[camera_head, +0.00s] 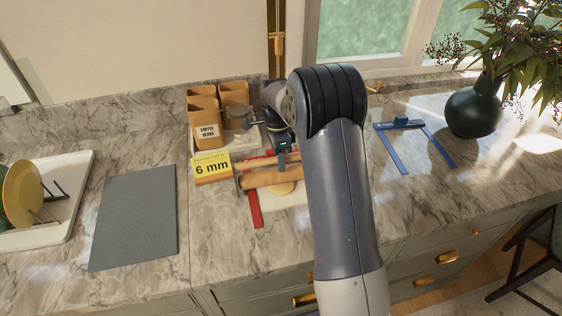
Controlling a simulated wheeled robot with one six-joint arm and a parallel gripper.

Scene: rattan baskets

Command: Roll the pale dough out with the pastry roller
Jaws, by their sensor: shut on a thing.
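The pastry roller (262,179), a light wooden cylinder with a wooden bar above it, lies crosswise in the middle of the counter. My gripper (283,158) is shut on the roller's upper bar, pointing down; my arm hides the roller's right end. The pale dough (283,189) shows as a small yellowish patch under and just in front of the roller, partly hidden by it. I cannot tell if roller and dough touch. A red rail (255,209) runs beside the dough on the left, passing under the roller.
A yellow "6 mm" card (212,168) stands left of the roller. Brown canisters (207,132) stand behind it. A grey mat (136,218) and a white tray (76,187) with plates lie left. A blue frame (412,124) and a dark vase (474,112) are right.

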